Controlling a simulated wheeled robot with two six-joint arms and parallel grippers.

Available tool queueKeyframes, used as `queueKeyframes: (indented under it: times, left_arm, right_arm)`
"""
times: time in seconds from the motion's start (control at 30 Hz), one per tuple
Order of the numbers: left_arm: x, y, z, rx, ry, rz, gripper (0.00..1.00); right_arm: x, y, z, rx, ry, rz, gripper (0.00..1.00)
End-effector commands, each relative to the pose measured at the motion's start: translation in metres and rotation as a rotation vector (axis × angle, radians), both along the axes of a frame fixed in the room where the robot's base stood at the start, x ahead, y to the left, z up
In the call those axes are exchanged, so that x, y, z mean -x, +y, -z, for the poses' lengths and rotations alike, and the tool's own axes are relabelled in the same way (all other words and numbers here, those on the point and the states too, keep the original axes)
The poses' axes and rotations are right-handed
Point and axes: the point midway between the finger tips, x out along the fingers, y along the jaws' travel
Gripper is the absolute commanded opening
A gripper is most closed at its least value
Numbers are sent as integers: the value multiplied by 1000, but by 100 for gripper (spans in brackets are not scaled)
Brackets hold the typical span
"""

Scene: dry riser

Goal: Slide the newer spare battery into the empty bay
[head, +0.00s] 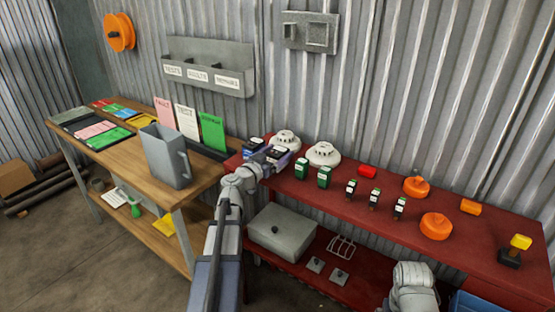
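My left arm reaches over the left end of the red bench, and its gripper (268,157) is beside two dark blocks with pale labels, a left one (253,144) and a right one (277,153). They look like batteries; their labels are too small to read. The arm partly hides this spot, so I cannot tell whether the fingers are apart or touching a block. Two green blocks (302,168) (324,177) stand just right of the gripper. I cannot make out an empty bay. Only a rounded link of my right arm shows at the lower right; its gripper is out of view.
Two white detectors (286,140) (323,154) stand behind the blocks. Several small black-and-green items (374,197) and orange parts (435,226) are on the red bench (470,250). A wooden table (150,190) with a grey jug (168,157) stands left. A grey bracket (310,33) is on the wall.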

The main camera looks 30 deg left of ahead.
Motion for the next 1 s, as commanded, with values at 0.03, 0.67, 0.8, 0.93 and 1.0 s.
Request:
queueKeyframes:
  times: [0.03,0.67,0.8,0.93,1.0]
  left_arm:
    - [0,0,0,0,0,0,83]
    - [0,0,0,0,0,0,12]
    - [0,0,0,0,0,0,0]
    - [0,0,0,0,0,0,0]
    - [0,0,0,0,0,0,0]
  right_arm:
    - [0,0,0,0,0,0,100]
    - [0,0,0,0,0,0,100]
    - [0,0,0,0,0,0,100]
    - [0,0,0,0,0,0,100]
    - [0,0,0,0,0,0,100]
